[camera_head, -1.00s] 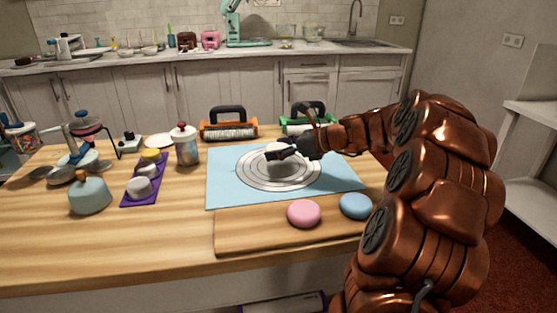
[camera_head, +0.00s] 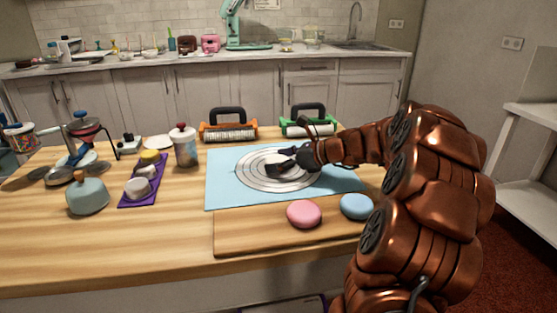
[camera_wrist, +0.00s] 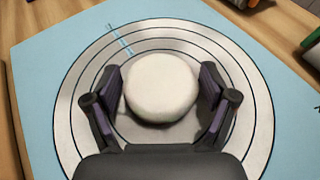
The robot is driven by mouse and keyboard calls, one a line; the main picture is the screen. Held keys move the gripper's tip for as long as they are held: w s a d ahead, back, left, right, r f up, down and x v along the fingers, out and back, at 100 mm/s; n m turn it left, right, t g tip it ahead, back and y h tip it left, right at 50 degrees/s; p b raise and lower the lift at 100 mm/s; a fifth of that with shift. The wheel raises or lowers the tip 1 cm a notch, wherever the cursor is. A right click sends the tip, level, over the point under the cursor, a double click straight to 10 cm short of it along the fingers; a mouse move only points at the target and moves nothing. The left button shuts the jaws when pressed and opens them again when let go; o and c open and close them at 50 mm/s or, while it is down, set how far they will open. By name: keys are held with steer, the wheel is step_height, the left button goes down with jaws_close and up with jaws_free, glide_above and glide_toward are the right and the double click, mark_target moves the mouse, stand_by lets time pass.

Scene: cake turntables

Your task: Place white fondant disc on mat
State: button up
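The white fondant disc (camera_wrist: 162,86) lies over the ringed round area of the blue mat (camera_head: 225,190). In the wrist view it sits between my two fingers, with a narrow gap seeming to show on each side. In the head view only a small part of the disc (camera_head: 277,158) shows, as my gripper (camera_head: 283,161) hides most of it. My gripper looks open around the disc, low over the rings, which also show in the wrist view (camera_wrist: 80,125). The disc appears to rest flat on the mat, though its underside is hidden.
A pink disc (camera_head: 304,214) and a blue disc (camera_head: 356,206) lie on the wooden board (camera_head: 250,235) in front of the mat. Orange (camera_head: 228,131) and green (camera_head: 307,127) rollers stand behind it. A shaker (camera_head: 185,148) and a purple strip with small cups (camera_head: 137,200) stand left.

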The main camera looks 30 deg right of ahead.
steer(key=shift+o, duration=1)
steer(key=shift+r, duration=0.1)
steer(key=shift+s+d+r, duration=0.15)
steer(key=shift+r, duration=0.05)
steer(key=p+v, duration=0.2)
steer(key=v, duration=0.9)
steer(key=shift+s+d, duration=0.15)
steer(key=shift+s, duration=0.1)
